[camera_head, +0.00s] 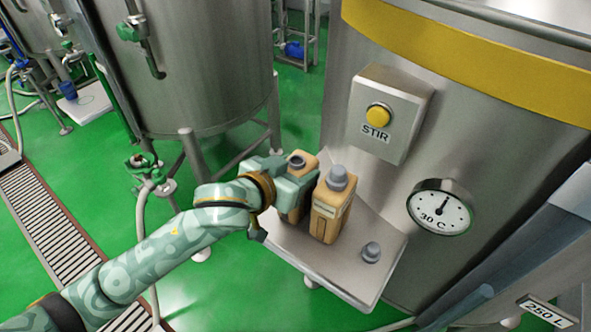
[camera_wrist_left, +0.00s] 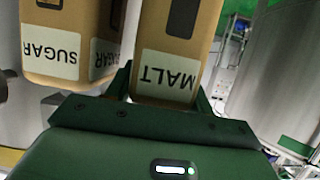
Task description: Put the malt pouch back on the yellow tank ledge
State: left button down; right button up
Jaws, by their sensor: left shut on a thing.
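My right gripper is out of view.
A grey knob or cap (camera_head: 371,252) sits at the ledge's right. Above the ledge is a STIR box with a yellow button (camera_head: 378,115), and a round gauge (camera_head: 440,209) is at the right. Another steel tank (camera_head: 205,60) stands behind my left arm.

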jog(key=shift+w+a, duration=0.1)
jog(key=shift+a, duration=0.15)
pick_arm(q)
jog(key=c, duration=0.8)
grip_release()
jog(key=shift+c, duration=0.2)
jog(key=shift+r, duration=0.1)
jog(key=p+v, duration=0.2)
jog(key=v, duration=1)
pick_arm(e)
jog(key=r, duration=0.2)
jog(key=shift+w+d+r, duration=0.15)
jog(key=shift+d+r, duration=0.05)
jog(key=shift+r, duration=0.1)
pick_arm(q)
jog(key=shift+a, duration=0.1)
